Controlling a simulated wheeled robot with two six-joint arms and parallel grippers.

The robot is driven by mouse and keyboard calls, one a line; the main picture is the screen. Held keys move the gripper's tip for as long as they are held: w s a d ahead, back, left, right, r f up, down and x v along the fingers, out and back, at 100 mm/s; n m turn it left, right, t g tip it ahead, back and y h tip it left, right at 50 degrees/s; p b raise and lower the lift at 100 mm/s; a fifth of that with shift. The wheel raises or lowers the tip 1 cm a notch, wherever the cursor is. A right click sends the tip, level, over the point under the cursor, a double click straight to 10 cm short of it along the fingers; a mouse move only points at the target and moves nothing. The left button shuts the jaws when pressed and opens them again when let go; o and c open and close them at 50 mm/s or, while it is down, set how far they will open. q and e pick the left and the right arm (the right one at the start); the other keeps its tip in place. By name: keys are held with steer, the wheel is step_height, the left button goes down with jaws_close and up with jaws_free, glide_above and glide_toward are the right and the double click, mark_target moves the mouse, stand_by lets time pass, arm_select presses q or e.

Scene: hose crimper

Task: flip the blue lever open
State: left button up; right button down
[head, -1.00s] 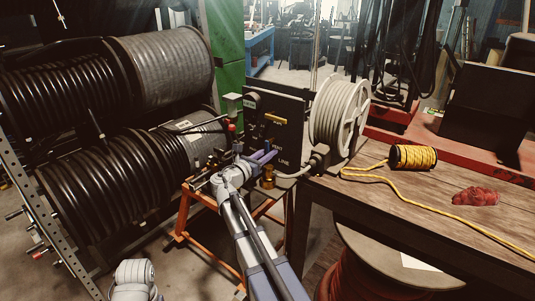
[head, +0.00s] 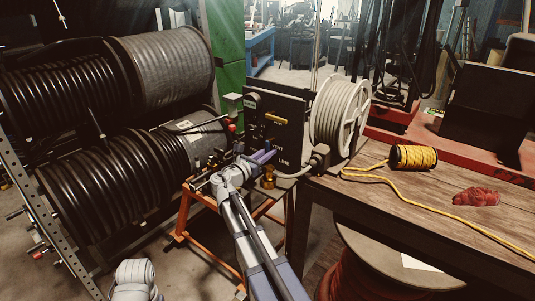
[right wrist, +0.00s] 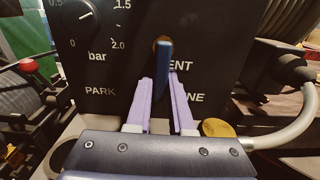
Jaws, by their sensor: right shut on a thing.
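The blue lever (right wrist: 164,62) stands nearly upright on a dark panel (right wrist: 115,70), in front of a brass-coloured pivot. Its lower end lies between the fingertips of my right gripper (right wrist: 163,82), which is shut on it. The panel carries a bar gauge and the words PARK, "ENT" and "NE", the last two partly covered. In the head view, my right gripper (head: 267,154) is at the front of the panel (head: 277,115); the lever cannot be made out clearly there. My left gripper is not in view.
A brass fitting (head: 269,178) and a grey hose lie close below and right of the right gripper. A white hose reel (head: 338,115) stands to the right. Black hose reels (head: 110,185) fill the left. The wooden table (head: 420,205) holds yellow rope (head: 413,157) and a red cloth.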

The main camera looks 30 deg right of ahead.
steer(key=c, duration=1.1)
jaws_free()
steer(key=shift+a, duration=0.1)
steer(key=v, duration=0.7)
steer(key=shift+s+a, duration=0.15)
steer(key=shift+a, duration=0.1)
